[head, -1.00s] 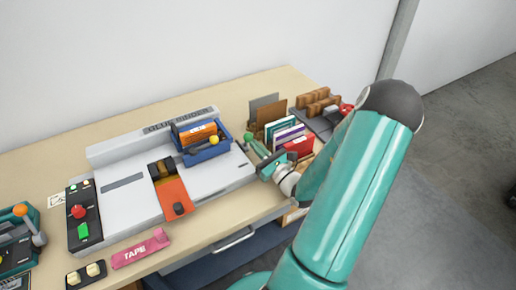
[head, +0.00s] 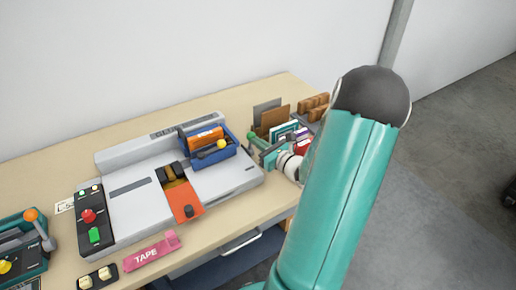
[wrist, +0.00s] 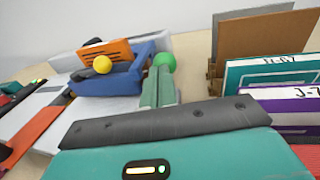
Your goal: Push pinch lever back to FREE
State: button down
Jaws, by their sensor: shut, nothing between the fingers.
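No label reading FREE is legible, so I cannot tell for sure which knob is the pinch lever. A green ball knob (head: 250,136) stands at the right end of the grey binding machine (head: 130,205). It also shows in the wrist view (wrist: 165,62). A yellow ball knob (head: 222,144) sits at the front of the blue carriage (head: 212,158), by an orange block (head: 204,137); it also shows in the wrist view (wrist: 102,64). My gripper (wrist: 158,78) is shut and empty, its pale green fingers close to the green ball. Contact cannot be told.
A rack of upright folders (head: 285,130) stands close to my gripper's right. An orange-knobbed lever (head: 30,214) is on a teal device at far left. A pink TAPE box (head: 150,252) and a button panel (head: 94,222) are at the front. Bare tabletop shows behind the machine.

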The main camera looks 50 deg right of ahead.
aim_at(254, 134)
jog(key=w+g, duration=0.1)
jog(key=w+d+r+g, duration=0.1)
jog(key=g, duration=0.1)
jog(key=w+g, duration=0.1)
jog(key=shift+w+d+r+m, duration=0.3)
jog(key=shift+r, duration=0.05)
jog(key=shift+w+d, duration=0.2)
jog(key=shift+w, duration=0.3)
jog(key=shift+w+d, duration=0.15)
jog(key=shift+w, duration=0.3)
jog(key=shift+r, duration=0.1)
jog(key=shift+w+r+y, duration=0.15)
jog(key=shift+w+y, duration=0.1)
jog(key=shift+y, duration=0.05)
